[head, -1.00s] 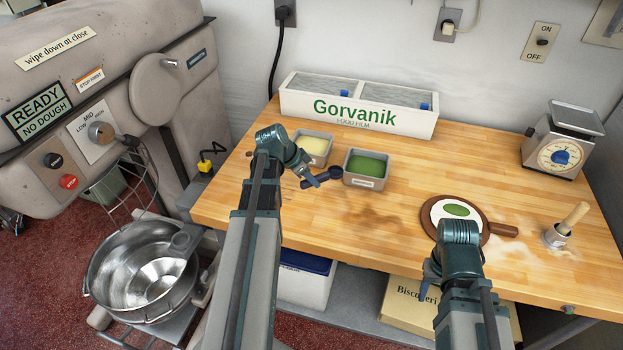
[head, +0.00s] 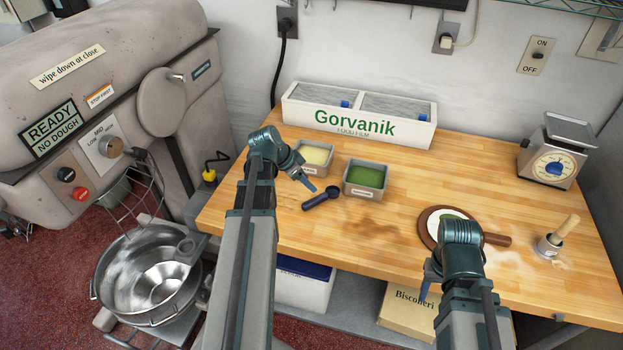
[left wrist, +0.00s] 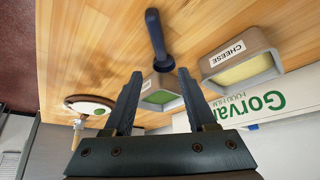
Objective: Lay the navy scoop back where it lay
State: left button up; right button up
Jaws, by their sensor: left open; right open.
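The navy scoop (head: 322,198) lies on the wooden worktop, in front of the green-filled tub (head: 365,179) and the cheese tub (head: 315,158). The left wrist view also shows the scoop (left wrist: 157,35), lying clear of the fingertips. My left gripper (head: 306,182) is open and empty, just behind and left of the scoop in the head view, apart from it. My right gripper (head: 425,288) is low at the worktop's front edge, far from the scoop; its fingers are partly hidden by its arm.
A white Gorvanik film box (head: 358,123) stands behind the tubs. A brown round paddle (head: 497,240) with a white disc lies to the right, partly behind my right arm. The worktop's front middle is bare.

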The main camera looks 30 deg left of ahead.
pick_arm(q)
jog(key=p+v, duration=0.5)
jog(key=v, duration=0.2)
jog(key=shift+r, duration=0.3)
pick_arm(e)
notch_tip(320, 180, up, 7)
jog(key=shift+f, duration=0.15)
pick_arm(q)
jog(key=shift+s, duration=0.15)
jog(key=s+d+f+g+y, duration=0.1)
jog(key=s+d, duration=0.2)
jog(key=d, duration=0.8)
jog(key=s+d+f+n+g+y, duration=0.1)
jog(key=s+d, duration=0.3)
jog(key=d, duration=0.7)
jog(key=s+d+f+n+g+y, duration=0.1)
jog(key=s+d+g+y, duration=0.1)
jog(key=d, duration=0.9)
jog(key=shift+s+d+g, duration=0.2)
jog(key=shift+s+g, duration=0.5)
jog(key=shift+s, duration=0.5)
notch_tip(320, 180, down, 6)
jog(key=b, duration=0.6)
pick_arm(e)
notch_tip(320, 180, down, 6)
jog(key=shift+f, duration=0.2)
